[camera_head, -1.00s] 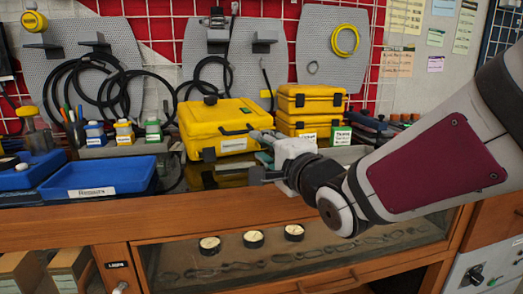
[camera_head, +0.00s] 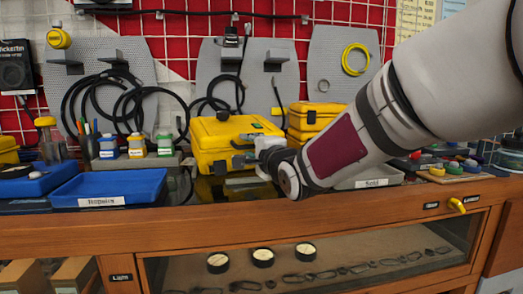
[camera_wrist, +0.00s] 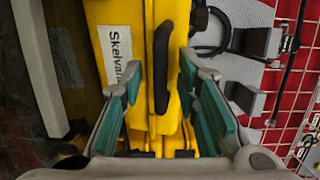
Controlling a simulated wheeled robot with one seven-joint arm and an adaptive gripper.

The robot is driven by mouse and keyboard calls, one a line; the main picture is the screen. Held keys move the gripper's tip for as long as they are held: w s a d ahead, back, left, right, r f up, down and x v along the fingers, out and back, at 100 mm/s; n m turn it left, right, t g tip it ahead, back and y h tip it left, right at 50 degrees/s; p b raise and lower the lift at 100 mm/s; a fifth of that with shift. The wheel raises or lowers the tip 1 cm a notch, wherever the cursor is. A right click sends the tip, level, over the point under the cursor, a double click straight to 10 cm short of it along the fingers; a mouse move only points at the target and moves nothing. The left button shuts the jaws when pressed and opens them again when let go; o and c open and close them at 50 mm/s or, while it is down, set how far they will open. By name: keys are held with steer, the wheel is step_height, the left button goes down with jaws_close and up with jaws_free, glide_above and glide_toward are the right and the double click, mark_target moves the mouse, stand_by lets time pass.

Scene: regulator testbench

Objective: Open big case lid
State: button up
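The big yellow case (camera_head: 208,133) stands on the workbench with its lid shut. In the wrist view its yellow face (camera_wrist: 105,20) fills the middle, with a white label reading "Skelval…" and a black handle (camera_wrist: 161,60). My gripper (camera_head: 238,160) is at the front of the case, covering part of its front right side in the head view. In the wrist view my gripper (camera_wrist: 158,78) is open, its teal pads on either side of the handle with visible gaps. I cannot tell how deep the handle sits between them. Nothing is held.
Smaller stacked yellow cases (camera_head: 307,115) stand to the right, partly behind my arm. A blue tray (camera_head: 105,189) lies to the left, near small bottles (camera_head: 137,146). A pegboard with black cables (camera_head: 100,95) rises behind. The wooden bench front (camera_head: 190,232) runs below.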

steer(key=shift+w, duration=0.15)
steer(key=shift+c, duration=0.5)
jaws_close()
steer(key=shift+r, duration=0.1)
